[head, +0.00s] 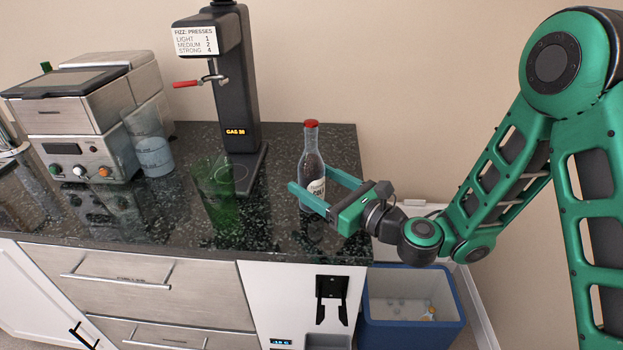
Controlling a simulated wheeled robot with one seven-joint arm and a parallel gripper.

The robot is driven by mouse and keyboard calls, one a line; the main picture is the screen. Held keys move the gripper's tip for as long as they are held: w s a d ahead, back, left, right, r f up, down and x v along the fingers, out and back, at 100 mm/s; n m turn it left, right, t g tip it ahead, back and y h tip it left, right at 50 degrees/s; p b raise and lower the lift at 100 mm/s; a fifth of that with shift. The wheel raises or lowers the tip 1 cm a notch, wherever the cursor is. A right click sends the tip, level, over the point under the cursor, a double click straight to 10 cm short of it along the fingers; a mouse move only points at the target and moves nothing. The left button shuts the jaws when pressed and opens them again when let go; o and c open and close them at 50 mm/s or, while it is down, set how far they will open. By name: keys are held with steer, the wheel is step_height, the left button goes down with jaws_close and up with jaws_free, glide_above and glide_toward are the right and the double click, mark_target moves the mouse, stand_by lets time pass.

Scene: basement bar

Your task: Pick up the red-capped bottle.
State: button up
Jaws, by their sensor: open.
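The red-capped bottle (311,168) stands upright on the dark stone counter (270,215), near its right end. It is clear glass with a dark lower part and a white label, partly covered by a finger. My gripper (308,190) is open, coming in level from the right. Its two green fingers lie around the lower half of the bottle, one in front and one at the right or behind. I cannot tell whether either finger touches the glass.
A black fizz machine (233,80) with a red lever stands behind and left. A green glass (217,190) stands left of the bottle. A coffee machine (85,120) and a clear jug (152,150) are further left. A blue bin (408,335) sits below the counter's right end.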

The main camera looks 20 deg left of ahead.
mark_target(299, 170)
steer(key=shift+a, duration=0.15)
steer(key=shift+r+x, duration=0.15)
steer(key=shift+x, duration=1.15)
steer(key=shift+r+x, duration=0.1)
steer(key=shift+x, duration=1.15)
steer(key=shift+w, duration=0.1)
steer(key=shift+c, duration=0.6)
steer(key=c, duration=1.6)
